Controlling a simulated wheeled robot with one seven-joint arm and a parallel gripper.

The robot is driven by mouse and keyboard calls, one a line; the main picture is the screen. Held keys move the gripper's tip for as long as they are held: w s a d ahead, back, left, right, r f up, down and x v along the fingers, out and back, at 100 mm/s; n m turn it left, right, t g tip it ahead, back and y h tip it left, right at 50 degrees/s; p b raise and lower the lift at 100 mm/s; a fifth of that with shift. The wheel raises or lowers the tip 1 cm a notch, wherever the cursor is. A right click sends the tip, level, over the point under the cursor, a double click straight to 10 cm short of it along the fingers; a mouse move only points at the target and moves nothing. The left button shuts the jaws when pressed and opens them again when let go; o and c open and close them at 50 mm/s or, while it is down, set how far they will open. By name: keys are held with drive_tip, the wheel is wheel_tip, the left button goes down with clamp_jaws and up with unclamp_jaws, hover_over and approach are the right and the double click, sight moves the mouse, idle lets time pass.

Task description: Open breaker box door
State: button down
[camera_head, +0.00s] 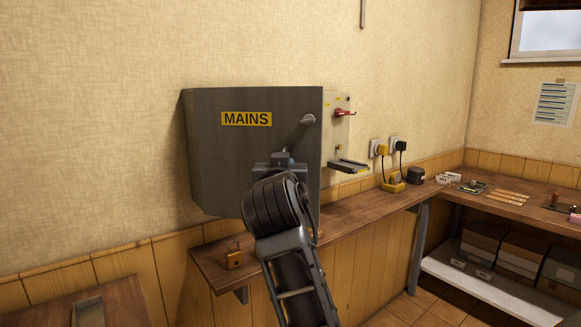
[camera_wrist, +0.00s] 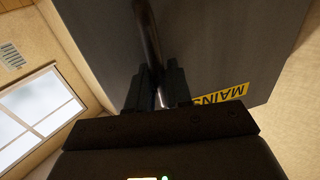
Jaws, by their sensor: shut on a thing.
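The grey breaker box (camera_head: 215,165) hangs on the wall, with a yellow MAINS label (camera_head: 246,119) on its front door. The door handle (camera_head: 308,119) is a pale, rounded bar near the door's upper right. My gripper (camera_head: 284,156) is in front of the door, below the handle's bright end. In the wrist view my gripper (camera_wrist: 158,88) is shut on the dark handle bar (camera_wrist: 147,35), which runs up from between the fingers. The label (camera_wrist: 222,94) is beside the right finger. No gap at the door's edge is clear to see. My arm hides the door's lower right.
A switch panel with a red handle (camera_head: 344,113) is just right of the box. A wooden bench (camera_head: 345,216) runs below, with a brass padlock (camera_head: 234,256) at its left end. Plugs and a black item (camera_head: 416,175) are farther right.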

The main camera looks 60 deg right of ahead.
drive_tip(key=w+a+m+g+h+b, duration=0.1)
drive_tip(key=w+a+g+b, duration=0.3)
drive_tip(key=a, duration=1)
drive_tip(key=shift+w+m+b, duration=0.3)
drive_tip(key=shift+m+b, duration=0.2)
drive_tip(key=shift+m, duration=0.3)
drive_tip(key=shift+a, duration=0.1)
drive_tip(key=c, duration=1.4)
unclamp_jaws()
drive_tip(key=shift+c, duration=0.2)
drive_tip(key=shift+o, duration=1.1)
drive_tip(key=shift+r, duration=0.1)
